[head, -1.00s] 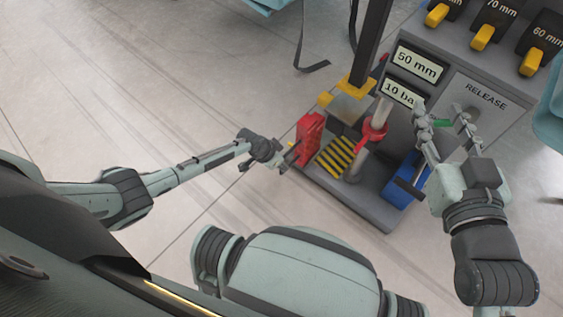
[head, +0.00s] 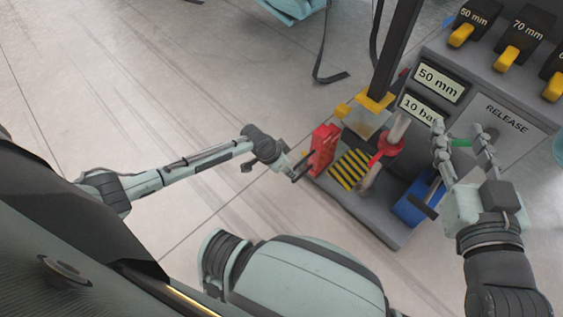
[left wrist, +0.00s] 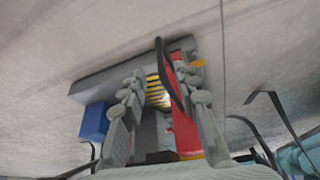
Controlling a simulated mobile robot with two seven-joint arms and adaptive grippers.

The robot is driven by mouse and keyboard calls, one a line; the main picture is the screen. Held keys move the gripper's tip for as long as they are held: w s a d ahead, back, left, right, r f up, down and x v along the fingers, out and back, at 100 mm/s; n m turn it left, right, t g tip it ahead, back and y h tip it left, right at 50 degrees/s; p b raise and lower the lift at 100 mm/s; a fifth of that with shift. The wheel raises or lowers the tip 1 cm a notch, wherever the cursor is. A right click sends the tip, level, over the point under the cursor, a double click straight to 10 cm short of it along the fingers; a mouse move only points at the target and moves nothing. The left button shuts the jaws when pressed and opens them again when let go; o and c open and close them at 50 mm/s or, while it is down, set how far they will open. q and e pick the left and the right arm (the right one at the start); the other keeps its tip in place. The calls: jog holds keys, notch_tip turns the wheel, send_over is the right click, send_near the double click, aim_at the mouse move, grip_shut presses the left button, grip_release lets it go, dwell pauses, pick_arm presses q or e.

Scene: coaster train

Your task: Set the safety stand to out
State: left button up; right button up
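The red part beside the striped plate, which I take as the safety stand (head: 323,148), stands upright at the left edge of the grey machine base. My left gripper (head: 299,170) is just left of it. In the left wrist view the left gripper (left wrist: 164,98) has its fingers spread. The red stand (left wrist: 185,132) shows between them, nearer the right finger; contact cannot be told. My right gripper (head: 458,130) has its fingers apart in front of the RELEASE panel (head: 503,125), with a small green part (head: 461,142) between them.
A yellow-black striped plate (head: 350,170), a red-collared grey cylinder (head: 388,143) and a blue box (head: 413,204) sit on the base. Displays read 50 mm (head: 438,82) and 10 bar (head: 417,109). Yellow levers (head: 508,58) line the console. The floor at left is clear.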

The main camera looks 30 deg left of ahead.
pick_arm(q)
jog(key=v, duration=0.5)
jog(key=shift+s+a+r, duration=0.1)
jog(key=shift+s+r, duration=0.05)
jog(key=shift+r, duration=0.25)
